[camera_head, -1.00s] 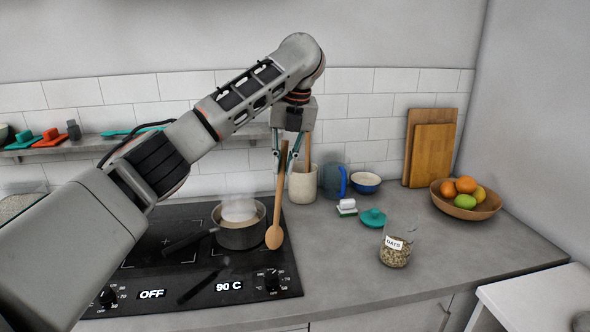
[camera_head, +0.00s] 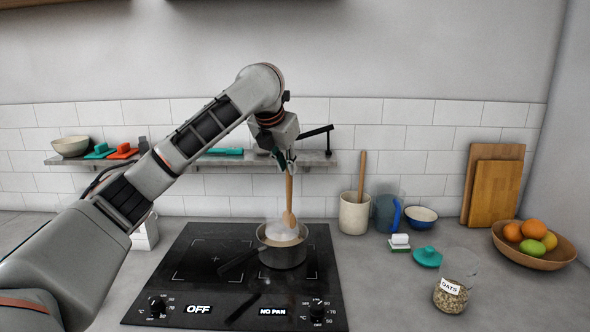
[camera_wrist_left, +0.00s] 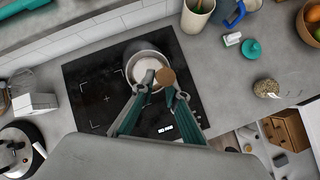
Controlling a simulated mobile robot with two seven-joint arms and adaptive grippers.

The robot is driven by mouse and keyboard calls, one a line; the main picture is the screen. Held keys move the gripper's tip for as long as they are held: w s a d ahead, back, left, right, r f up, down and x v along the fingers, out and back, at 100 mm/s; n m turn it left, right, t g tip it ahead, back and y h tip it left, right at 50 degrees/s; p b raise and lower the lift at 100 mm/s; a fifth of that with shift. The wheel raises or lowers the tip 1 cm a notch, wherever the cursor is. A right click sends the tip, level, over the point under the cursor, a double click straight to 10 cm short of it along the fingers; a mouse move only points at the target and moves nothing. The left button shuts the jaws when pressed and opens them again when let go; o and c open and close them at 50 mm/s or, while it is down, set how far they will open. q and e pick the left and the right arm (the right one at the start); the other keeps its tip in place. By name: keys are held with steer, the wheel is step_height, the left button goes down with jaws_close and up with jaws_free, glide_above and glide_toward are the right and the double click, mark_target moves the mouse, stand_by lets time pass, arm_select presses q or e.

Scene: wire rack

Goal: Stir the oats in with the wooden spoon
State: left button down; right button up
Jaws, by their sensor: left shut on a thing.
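My left gripper (camera_head: 287,165) is shut on the wooden spoon (camera_head: 289,192) and holds it upright, bowl end down, at the pot. The spoon's bowl shows just above the pale, steaming contents; I cannot tell whether it touches them. The pot (camera_head: 283,257) stands at the right of the black hob, its handle pointing left and forward. The left wrist view shows the pot (camera_wrist_left: 136,55), the spoon (camera_wrist_left: 165,77) and the gripper fingers (camera_wrist_left: 164,95) over its near side. The glass oats jar (camera_head: 449,298), labelled OATS, stands on the right with oats inside. My right gripper is not in view.
The hob (camera_head: 190,285) displays OFF and NO PAN. Right of it stand a utensil crock (camera_head: 354,215), a blue-handled jug (camera_head: 385,214), a small bowl (camera_head: 420,219), a teal lid (camera_head: 427,257) and a fruit bowl (camera_head: 535,258). A shelf (camera_head: 320,160) runs behind.

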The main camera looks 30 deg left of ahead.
arm_select(q)
steer(key=shift+r, duration=0.1)
step_height(320, 180, down, 11)
stand_by(1.3)
